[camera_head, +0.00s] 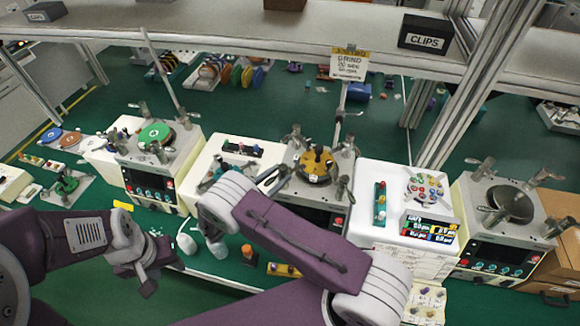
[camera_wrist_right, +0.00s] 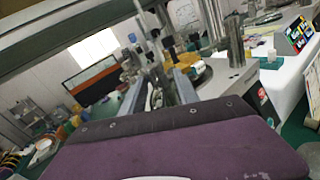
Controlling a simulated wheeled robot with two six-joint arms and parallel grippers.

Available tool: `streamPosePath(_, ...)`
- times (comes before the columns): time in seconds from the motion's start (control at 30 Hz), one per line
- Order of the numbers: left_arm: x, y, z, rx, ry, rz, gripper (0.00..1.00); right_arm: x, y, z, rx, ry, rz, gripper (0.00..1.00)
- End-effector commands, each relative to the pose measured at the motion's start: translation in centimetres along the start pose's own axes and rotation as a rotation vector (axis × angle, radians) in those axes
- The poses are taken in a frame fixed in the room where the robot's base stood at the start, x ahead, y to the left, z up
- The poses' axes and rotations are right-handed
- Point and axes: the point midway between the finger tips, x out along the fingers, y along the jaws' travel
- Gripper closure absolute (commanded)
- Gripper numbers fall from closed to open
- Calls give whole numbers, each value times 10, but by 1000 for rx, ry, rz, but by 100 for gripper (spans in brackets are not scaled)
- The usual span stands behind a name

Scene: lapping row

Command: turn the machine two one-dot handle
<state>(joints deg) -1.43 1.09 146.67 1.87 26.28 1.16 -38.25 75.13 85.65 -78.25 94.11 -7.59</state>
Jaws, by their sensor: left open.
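Machine two, the middle lapping machine (camera_head: 325,215), has a yellow-orange disc (camera_head: 316,165) on top and several metal handles around it. I cannot make out dot marks on the handles. My right gripper (camera_head: 276,181) reaches in from the left at the machine's near-left handle. In the right wrist view its two grey fingers (camera_wrist_right: 166,88) stand apart, with a metal handle part (camera_wrist_right: 156,97) showing between them. I cannot tell whether they touch it. My left gripper (camera_head: 147,275) is open and empty at the lower left, off the front edge of the bench.
A machine with a green disc (camera_head: 157,134) stands on the left, and one with a grey disc (camera_head: 510,204) on the right. A white stand with coloured buttons (camera_head: 427,187) is right of machine two. A sign (camera_head: 349,64) stands behind. A shelf (camera_head: 270,30) spans above.

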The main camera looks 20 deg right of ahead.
Motion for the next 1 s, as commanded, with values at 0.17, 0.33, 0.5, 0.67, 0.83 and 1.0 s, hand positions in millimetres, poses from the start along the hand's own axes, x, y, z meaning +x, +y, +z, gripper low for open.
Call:
streamPosePath(0.17, -1, 0, 0, 0, 0, 0, 58, 1, 1, -1, 1, 1, 3, 63)
streamPosePath(0.33, -1, 0, 0, 0, 0, 0, 58, 0, 1, 0, 1, 1, 3, 82)
streamPosePath(0.5, -1, 0, 0, 0, 0, 0, 58, 0, 2, 0, 2, 1, 4, 100)
streamPosePath(0.67, -1, 0, 0, 0, 0, 0, 58, 1, 1, 0, 4, 1, 2, 100)
streamPosePath(0.83, -1, 0, 0, 0, 0, 0, 58, 2, 1, 0, 5, 0, 1, 100)
streamPosePath(1.0, -1, 0, 0, 0, 0, 0, 58, 2, 1, 1, 6, -1, 1, 100)
